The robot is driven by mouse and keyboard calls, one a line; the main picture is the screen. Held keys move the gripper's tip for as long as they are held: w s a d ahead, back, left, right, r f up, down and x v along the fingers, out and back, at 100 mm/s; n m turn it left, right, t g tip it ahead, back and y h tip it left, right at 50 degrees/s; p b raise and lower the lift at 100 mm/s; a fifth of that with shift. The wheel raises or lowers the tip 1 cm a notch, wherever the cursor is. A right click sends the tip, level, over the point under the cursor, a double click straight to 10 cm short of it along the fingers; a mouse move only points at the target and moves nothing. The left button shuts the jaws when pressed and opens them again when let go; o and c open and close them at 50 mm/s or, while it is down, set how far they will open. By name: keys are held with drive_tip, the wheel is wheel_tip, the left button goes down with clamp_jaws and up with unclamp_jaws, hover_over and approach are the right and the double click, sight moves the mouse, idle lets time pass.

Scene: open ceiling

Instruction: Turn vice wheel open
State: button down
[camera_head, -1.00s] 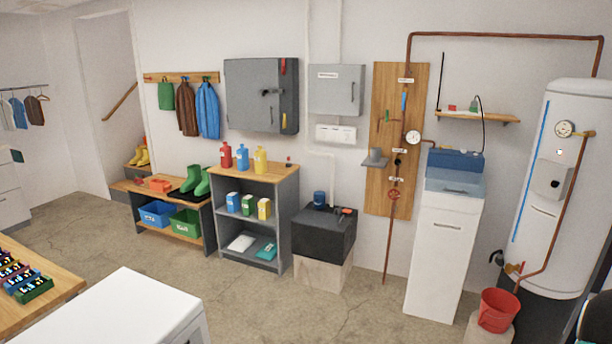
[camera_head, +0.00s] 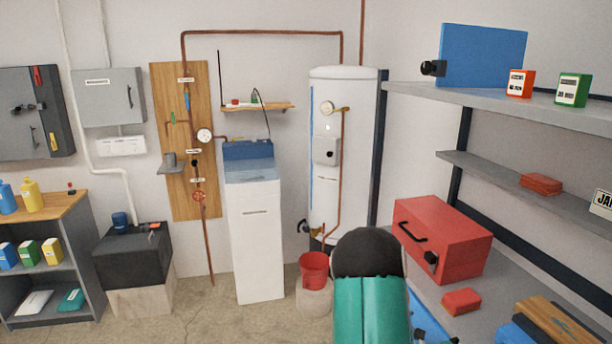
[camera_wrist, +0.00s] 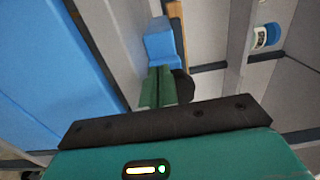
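I cannot pick out a vice wheel for certain. A blue and wooden object (camera_head: 545,325), partly cut off at the bottom right of the head view, may be part of a bench or vice. A small red wheel (camera_head: 199,197) sits on the copper pipe of the wooden wall board. My teal and black arm rises at the bottom centre of the head view and hides what is behind it. In the wrist view, two green strips (camera_wrist: 158,88) lie side by side beyond the dark bar and may be my gripper's fingers; a blue block shows beyond them.
Grey shelves (camera_head: 520,110) fill the right side, with a red toolbox (camera_head: 440,240) and a small red box (camera_head: 461,301). A white boiler (camera_head: 345,100), a red bucket (camera_head: 314,270) and a white cabinet (camera_head: 255,245) stand ahead. Bare floor shows at the lower left.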

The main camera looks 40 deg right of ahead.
drive_tip(key=shift+s+f, duration=0.25)
idle(0.4)
drive_tip(key=shift+w+f, duration=0.1)
drive_tip(key=shift+w, duration=0.05)
drive_tip(key=v, duration=0.6)
drive_tip(key=shift+w, duration=0.35)
drive_tip(key=shift+d, duration=0.1)
wheel_tip(320, 180, up, 5)
drive_tip(key=s+a+m, duration=0.1)
drive_tip(key=s+m, duration=0.1)
drive_tip(key=m, duration=0.4)
drive_tip(key=x, duration=0.6)
drive_tip(key=shift+d, duration=0.15)
